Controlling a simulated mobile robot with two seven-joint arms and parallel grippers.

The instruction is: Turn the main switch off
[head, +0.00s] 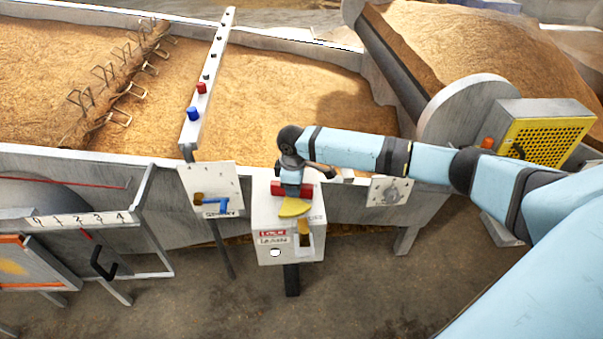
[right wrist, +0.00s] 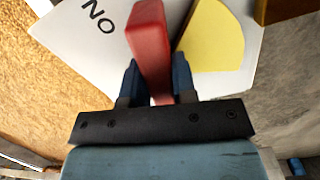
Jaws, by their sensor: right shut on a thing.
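The switch box (head: 265,215) is pale grey-white and stands on a dark post in front of the grain bed. A red handle (head: 305,190) sits on its top face, beside a yellow sector plate (head: 294,208). My right gripper (head: 291,186) comes down over the box top. In the right wrist view my right gripper (right wrist: 157,80) has its two blue fingers shut on the red handle (right wrist: 149,40). The yellow plate (right wrist: 214,35) lies to the right of the handle there, and letters reading "NO" are on the white face at left. My left gripper is out of view.
A small panel with a blue lever (head: 216,206) stands left of the box, and a panel with a round knob (head: 391,192) stands right. A tall rail (head: 210,80) carries red and blue knobs. A yellow grille (head: 548,132) is at right. The floor in front is clear.

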